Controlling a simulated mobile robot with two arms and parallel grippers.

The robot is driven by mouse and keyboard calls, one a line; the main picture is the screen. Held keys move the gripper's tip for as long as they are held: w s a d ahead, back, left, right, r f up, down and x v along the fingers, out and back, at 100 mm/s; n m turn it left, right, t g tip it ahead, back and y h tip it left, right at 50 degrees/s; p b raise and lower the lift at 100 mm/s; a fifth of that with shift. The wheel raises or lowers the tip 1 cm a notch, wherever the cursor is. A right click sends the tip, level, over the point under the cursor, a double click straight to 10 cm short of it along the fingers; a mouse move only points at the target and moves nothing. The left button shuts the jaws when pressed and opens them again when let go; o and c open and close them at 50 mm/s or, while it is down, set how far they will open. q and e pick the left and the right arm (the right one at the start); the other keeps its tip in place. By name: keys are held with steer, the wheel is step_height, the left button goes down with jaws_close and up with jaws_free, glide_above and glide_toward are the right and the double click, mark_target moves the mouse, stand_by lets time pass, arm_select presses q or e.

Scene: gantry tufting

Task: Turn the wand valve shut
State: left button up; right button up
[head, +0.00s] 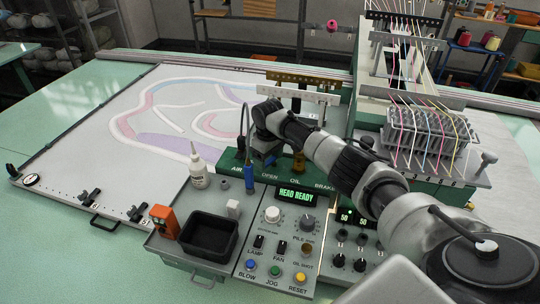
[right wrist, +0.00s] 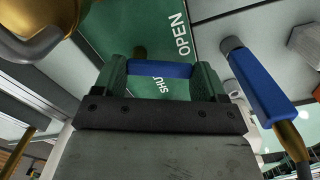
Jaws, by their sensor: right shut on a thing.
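The wand valve's blue handle (right wrist: 160,69) shows in the right wrist view, spanning the gap between the two fingers of my right gripper (right wrist: 160,78). The gripper is shut on it. The handle lies across the green panel (right wrist: 130,30), with the word SHUT partly covered beside it and OPEN farther right. In the head view my right gripper (head: 266,156) is low over the green AIR panel, and the arm hides most of the valve. My left gripper is not in view.
A blue wand (head: 249,177) with a hose stands close to my gripper; it also shows in the right wrist view (right wrist: 255,85). A white bottle (head: 198,168) and a black bin (head: 208,236) are to the left. The control box (head: 287,238) shows HEAD READY.

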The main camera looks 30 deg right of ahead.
steer(key=m, duration=0.2)
steer(key=shift+w+a+r+m+p, duration=0.1)
steer(key=shift+w+m+p, duration=0.2)
steer(key=shift+w+m, duration=0.1)
steer(key=m, duration=0.3)
steer(key=shift+w+m, duration=0.3)
steer(key=shift+w, duration=0.05)
steer(key=m, duration=0.3)
steer(key=shift+w+d, duration=0.25)
steer(key=shift+w, duration=0.05)
steer(key=shift+w+d+m, duration=0.15)
steer(key=shift+m, duration=0.65)
steer(key=shift+w+d+m, duration=0.1)
steer(key=shift+m, duration=0.7)
steer(key=shift+r, duration=0.1)
steer(key=o, duration=0.9)
step_height(320, 180, up, 11)
steer(key=b, duration=0.3)
steer(key=shift+f, duration=0.2)
